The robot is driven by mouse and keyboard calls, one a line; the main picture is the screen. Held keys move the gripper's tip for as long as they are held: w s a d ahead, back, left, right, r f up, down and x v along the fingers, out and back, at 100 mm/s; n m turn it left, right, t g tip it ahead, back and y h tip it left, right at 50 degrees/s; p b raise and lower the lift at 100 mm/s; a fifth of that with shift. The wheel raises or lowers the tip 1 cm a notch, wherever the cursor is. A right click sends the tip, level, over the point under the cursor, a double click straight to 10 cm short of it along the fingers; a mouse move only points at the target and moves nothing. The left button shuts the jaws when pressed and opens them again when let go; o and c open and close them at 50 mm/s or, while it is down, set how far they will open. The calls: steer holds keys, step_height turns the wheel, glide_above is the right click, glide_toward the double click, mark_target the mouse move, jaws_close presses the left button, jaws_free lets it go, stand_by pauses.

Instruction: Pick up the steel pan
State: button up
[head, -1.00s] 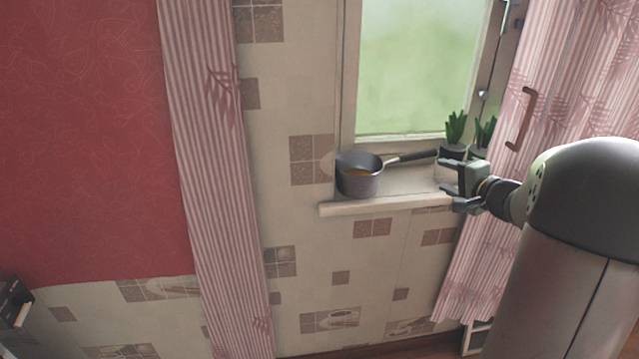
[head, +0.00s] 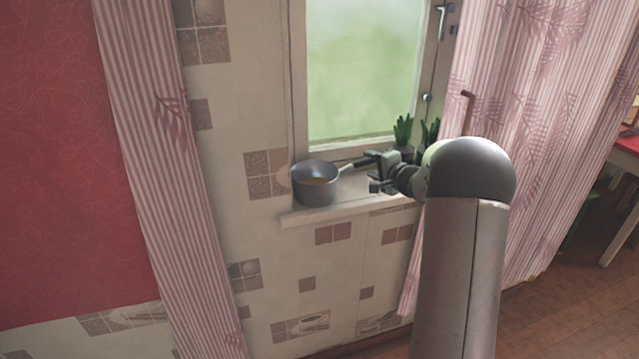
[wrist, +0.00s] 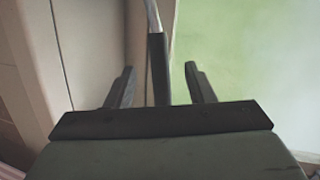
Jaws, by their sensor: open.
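The steel pan (head: 316,188) stands upright on the windowsill (head: 300,217), left of my gripper, with something brownish inside. Its handle points right toward my gripper (head: 366,172). My gripper is open beside the handle end in the head view. In the wrist view the dark handle grip (wrist: 159,70) lies between the two spread fingers of my gripper (wrist: 160,84), with a gap on each side. The pan's bowl is out of the wrist view. My gripper hides part of the handle in the head view.
Potted plants (head: 403,138) stand on the sill just behind and right of my gripper. The window (head: 362,75) rises behind the pan. A striped pink curtain (head: 530,110) hangs at the right and another (head: 160,150) at the left.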

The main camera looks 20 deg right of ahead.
mark_target(368, 161)
steer(key=p+x, duration=0.1)
steer(key=x, duration=0.3)
steer(key=shift+w+d, duration=0.1)
steer(key=shift+d, duration=0.05)
jaws_close()
stand_by(1.1)
steer(key=shift+r, duration=0.2)
